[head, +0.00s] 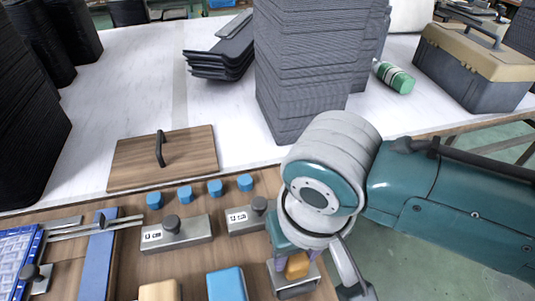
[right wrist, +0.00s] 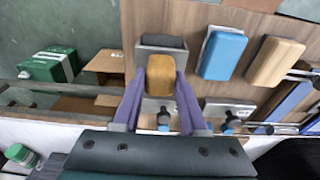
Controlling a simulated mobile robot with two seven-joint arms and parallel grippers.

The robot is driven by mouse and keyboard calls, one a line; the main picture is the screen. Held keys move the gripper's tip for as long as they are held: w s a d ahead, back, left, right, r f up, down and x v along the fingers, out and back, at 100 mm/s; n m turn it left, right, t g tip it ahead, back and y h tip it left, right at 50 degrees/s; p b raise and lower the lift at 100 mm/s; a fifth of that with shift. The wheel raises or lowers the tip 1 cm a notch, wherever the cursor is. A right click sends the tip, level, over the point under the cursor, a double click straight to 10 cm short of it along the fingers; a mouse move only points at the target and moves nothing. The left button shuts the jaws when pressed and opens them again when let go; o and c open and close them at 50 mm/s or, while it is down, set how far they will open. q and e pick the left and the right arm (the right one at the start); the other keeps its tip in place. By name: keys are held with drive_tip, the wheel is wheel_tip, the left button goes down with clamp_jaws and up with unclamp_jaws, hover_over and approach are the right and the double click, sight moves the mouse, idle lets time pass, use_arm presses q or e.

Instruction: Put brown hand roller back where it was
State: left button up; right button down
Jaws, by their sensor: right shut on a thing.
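The brown hand roller (head: 297,265) is between the fingers of my right gripper (head: 296,258), low at the right end of the wooden board. In the right wrist view the brown roller (right wrist: 160,80) sits between the two purple fingers of the gripper (right wrist: 160,88), which is shut on it. A grey metal holder (head: 294,286) is right beside and below the roller; it also shows in the right wrist view (right wrist: 160,42). Whether the roller touches the holder, I cannot tell. My left gripper is not in view.
A blue block (head: 226,284) and a tan block (head: 160,290) lie left of the holder. Grey metal blocks with knobs (head: 176,234) and small blue pieces (head: 200,190) stand behind. A tall dark stack (head: 310,70) rises on the white table. A toolbox (head: 475,65) stands back right.

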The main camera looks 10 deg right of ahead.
drive_tip(key=shift+f, duration=0.85)
drive_tip(key=shift+f+b, duration=0.4)
drive_tip(key=shift+f, duration=0.3)
drive_tip(key=c, duration=0.9)
unclamp_jaws()
drive_tip(key=shift+d, duration=0.1)
drive_tip(key=o, duration=0.3)
drive_tip(key=shift+s, duration=0.15)
drive_tip(key=shift+o, duration=0.8)
drive_tip(key=shift+r, duration=0.15)
